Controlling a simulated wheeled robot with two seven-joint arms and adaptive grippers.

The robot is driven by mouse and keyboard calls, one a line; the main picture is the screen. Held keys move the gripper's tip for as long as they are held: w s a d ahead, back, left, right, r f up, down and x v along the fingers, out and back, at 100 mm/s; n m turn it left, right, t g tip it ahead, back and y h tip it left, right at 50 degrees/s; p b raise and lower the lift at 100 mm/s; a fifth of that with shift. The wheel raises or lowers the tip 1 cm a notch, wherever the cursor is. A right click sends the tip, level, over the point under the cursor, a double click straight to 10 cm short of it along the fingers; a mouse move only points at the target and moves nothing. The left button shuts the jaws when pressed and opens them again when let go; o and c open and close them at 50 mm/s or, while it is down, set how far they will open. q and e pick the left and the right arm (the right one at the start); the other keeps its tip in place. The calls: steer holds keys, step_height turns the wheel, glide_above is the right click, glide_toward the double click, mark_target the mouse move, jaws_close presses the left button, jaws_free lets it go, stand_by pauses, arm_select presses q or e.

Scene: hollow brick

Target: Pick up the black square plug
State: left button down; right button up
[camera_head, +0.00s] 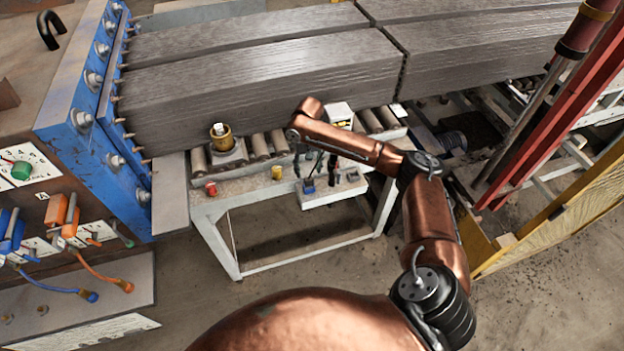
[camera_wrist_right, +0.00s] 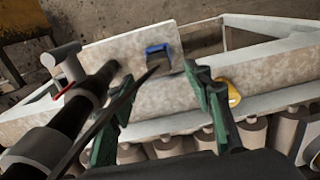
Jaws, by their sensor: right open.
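A small dark square piece with a blue edge (camera_wrist_right: 159,57) sits on a pale plate in the right wrist view; it looks like the black square plug, but I cannot be sure. In the head view it appears as a small blue and dark block (camera_head: 308,186) on the low white shelf. My right gripper (camera_wrist_right: 160,80) is open, its green fingers apart with the piece beyond the gap between their tips. A thin dark rod partly crosses in front of it. In the head view my right gripper (camera_head: 322,163) hangs above the shelf, small and partly hidden. My left gripper is out of view.
The white shelf (camera_head: 345,191) juts from a roller table (camera_head: 232,190). Red (camera_head: 210,188) and yellow (camera_head: 277,172) pieces stand along its front. Large grey bricks (camera_head: 260,90) lie behind. A black cylinder (camera_wrist_right: 95,85) crowds the left finger. Open floor lies in front.

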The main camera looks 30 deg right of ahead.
mark_target(309, 178)
step_height(309, 178, down, 8)
steer(key=shift+d+r+p, duration=0.1)
steer(key=shift+p, duration=0.4)
steer(key=shift+s, duration=0.1)
steer(key=c, duration=1.2)
